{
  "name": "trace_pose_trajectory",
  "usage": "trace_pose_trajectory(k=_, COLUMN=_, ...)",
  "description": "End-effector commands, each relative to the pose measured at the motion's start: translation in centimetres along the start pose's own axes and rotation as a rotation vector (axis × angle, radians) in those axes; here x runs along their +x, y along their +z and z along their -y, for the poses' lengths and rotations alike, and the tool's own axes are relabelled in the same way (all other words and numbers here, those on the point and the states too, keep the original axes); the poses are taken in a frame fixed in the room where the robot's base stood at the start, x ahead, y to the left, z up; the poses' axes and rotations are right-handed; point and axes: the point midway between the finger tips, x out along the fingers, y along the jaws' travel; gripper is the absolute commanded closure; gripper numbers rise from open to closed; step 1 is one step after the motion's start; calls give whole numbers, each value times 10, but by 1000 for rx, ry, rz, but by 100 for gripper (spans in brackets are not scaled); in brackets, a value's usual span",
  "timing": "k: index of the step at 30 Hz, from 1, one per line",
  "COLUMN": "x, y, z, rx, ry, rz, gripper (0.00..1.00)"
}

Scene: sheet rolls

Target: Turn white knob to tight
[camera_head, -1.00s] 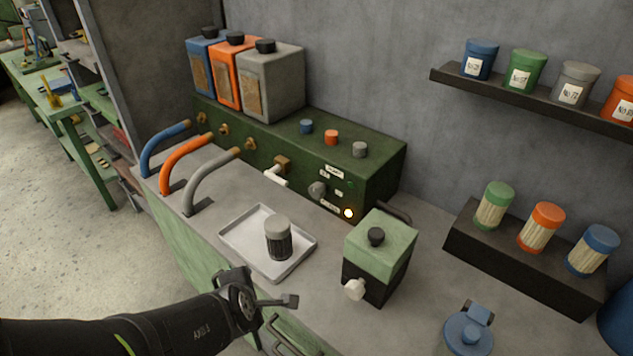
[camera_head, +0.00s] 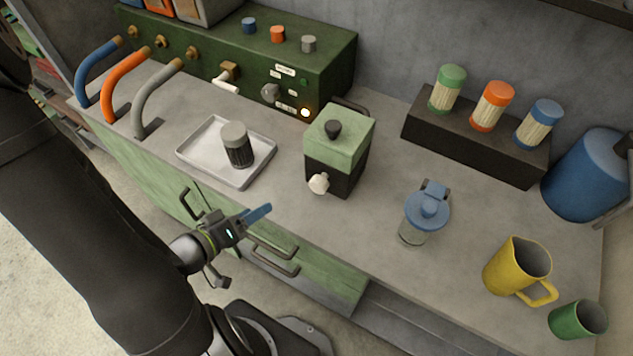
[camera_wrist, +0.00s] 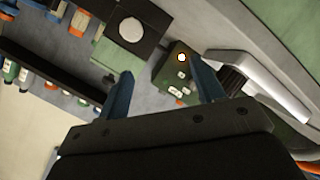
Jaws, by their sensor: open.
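A white knob (camera_head: 318,184) sticks out of the lower front of a box (camera_head: 345,137) with a pale green top and black base, on the counter. In the wrist view a round white shape, apparently this knob (camera_wrist: 131,29), shows face-on at upper left. My gripper (camera_head: 258,214) is low in front of the counter, left of and below the knob, apart from it. In the wrist view its two blue fingers (camera_wrist: 165,76) are spread with nothing held between them. I cannot read any tight mark by the knob.
A tray (camera_head: 187,155) with a grey-lidded dark jar (camera_head: 238,146) lies left of the box. A blue-lidded jar (camera_head: 427,212) stands to its right. Behind is a green machine (camera_head: 330,62) with a white lever (camera_head: 225,85). Drawer handles (camera_head: 272,262) project near my gripper.

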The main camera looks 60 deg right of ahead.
Motion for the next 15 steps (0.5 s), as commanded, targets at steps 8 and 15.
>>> trace_pose_trajectory(k=8, x=-6, y=15, z=-25, rx=36, ry=163, rz=23, gripper=39)
trace_pose_trajectory(k=15, x=5, y=15, z=-28, rx=36, ry=168, rz=28, gripper=39)
